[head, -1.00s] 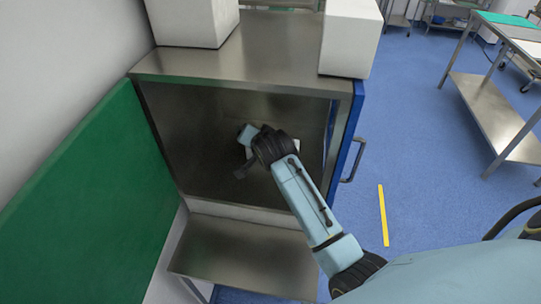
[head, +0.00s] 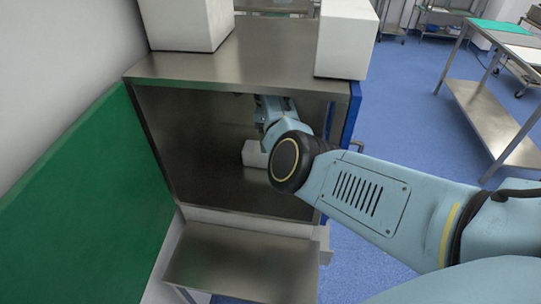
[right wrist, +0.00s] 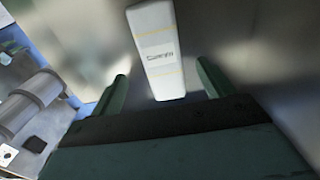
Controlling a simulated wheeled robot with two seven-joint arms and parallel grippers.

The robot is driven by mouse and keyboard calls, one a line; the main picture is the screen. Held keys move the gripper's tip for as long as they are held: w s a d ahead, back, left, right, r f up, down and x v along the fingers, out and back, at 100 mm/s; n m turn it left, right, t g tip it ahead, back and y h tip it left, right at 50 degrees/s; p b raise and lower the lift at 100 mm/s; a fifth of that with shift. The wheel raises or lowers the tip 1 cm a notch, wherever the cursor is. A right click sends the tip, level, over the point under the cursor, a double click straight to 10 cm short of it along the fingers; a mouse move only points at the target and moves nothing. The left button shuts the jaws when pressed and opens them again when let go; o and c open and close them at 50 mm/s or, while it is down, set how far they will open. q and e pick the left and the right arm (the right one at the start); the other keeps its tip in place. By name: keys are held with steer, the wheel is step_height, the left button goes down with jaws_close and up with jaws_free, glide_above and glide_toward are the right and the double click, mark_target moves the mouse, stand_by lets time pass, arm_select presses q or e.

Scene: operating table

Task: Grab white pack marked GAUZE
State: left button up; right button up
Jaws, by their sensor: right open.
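The white pack (head: 253,153) lies inside the metal cabinet, on its floor, partly covered by my right arm in the head view. In the right wrist view the white pack (right wrist: 156,50) has a small dark printed label, too blurred to read surely, and thin yellowish lines. My right gripper (right wrist: 163,84) is open, with its two green fingers apart on either side of the pack's near end. Nothing shows gripped, and I cannot tell how far the pack is from the fingers. In the head view the right gripper is mostly hidden under the cabinet top. My left gripper is not in view.
The cabinet (head: 240,62) is open at the front, with a blue door (head: 352,117) at its right. White boxes (head: 346,38) stand on top. A lower metal shelf (head: 245,262) juts out in front. A green panel (head: 85,195) stands at left.

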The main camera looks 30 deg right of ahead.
step_height(320, 180, down, 7)
steer(key=shift+w+f+b, duration=0.1)
steer(key=shift+b, duration=0.4)
steer(key=c, duration=1.3)
